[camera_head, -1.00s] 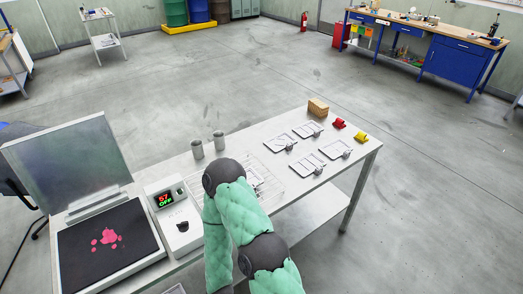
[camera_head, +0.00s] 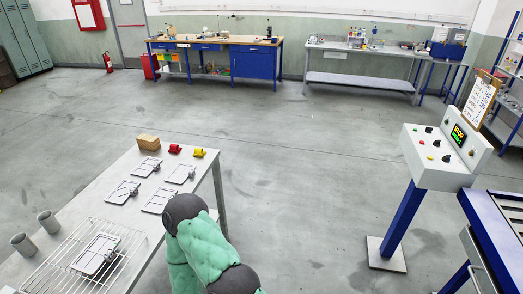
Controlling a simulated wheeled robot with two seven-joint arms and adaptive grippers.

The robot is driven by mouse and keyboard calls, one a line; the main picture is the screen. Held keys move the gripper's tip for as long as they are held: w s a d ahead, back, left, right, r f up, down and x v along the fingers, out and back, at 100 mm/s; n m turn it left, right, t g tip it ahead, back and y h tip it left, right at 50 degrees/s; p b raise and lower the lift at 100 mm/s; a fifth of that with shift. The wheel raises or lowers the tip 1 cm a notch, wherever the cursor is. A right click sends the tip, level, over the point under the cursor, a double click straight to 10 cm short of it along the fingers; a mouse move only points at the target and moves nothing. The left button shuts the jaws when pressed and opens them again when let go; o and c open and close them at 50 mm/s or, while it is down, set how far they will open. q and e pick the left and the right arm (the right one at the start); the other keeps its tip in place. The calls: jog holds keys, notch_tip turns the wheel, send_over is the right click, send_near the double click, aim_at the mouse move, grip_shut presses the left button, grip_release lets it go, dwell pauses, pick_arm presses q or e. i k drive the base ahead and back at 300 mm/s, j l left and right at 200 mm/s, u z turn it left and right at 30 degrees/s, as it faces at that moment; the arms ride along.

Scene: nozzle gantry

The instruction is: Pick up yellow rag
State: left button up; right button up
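The yellow rag (camera_head: 199,153) lies on the white table (camera_head: 85,195) near its far right corner, just right of a red rag (camera_head: 174,149). It is a small crumpled bundle. One of my arms, in a green padded cover, rises from the bottom of the view to the right of the table's near part. Its gripper is hidden, so I cannot see whether it holds anything. My other arm does not show. The rag stands apart from my visible arm.
A tan block (camera_head: 148,142) and several metal trays with small parts lie near the rag. A wire rack (camera_head: 72,262) and two grey cups (camera_head: 47,222) are at the left. A control console (camera_head: 440,155) stands at the right. Open floor lies between table and console.

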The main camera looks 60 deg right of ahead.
aim_at(198, 152)
jog(key=k+z, duration=0.1)
jog(key=z, duration=1.35)
jog(key=u, duration=1.9)
jog(key=z, duration=1.9)
jog(key=i+l+u, duration=0.1)
jog(key=u, duration=0.9)
jog(key=i+l+u, duration=0.2)
jog(key=l+u, duration=0.25)
jog(key=l, duration=0.25)
jog(key=i+l+u, duration=0.1)
jog(key=l+u, duration=0.35)
jog(key=l, duration=0.3)
jog(key=l+u, duration=0.45)
jog(key=l, duration=0.3)
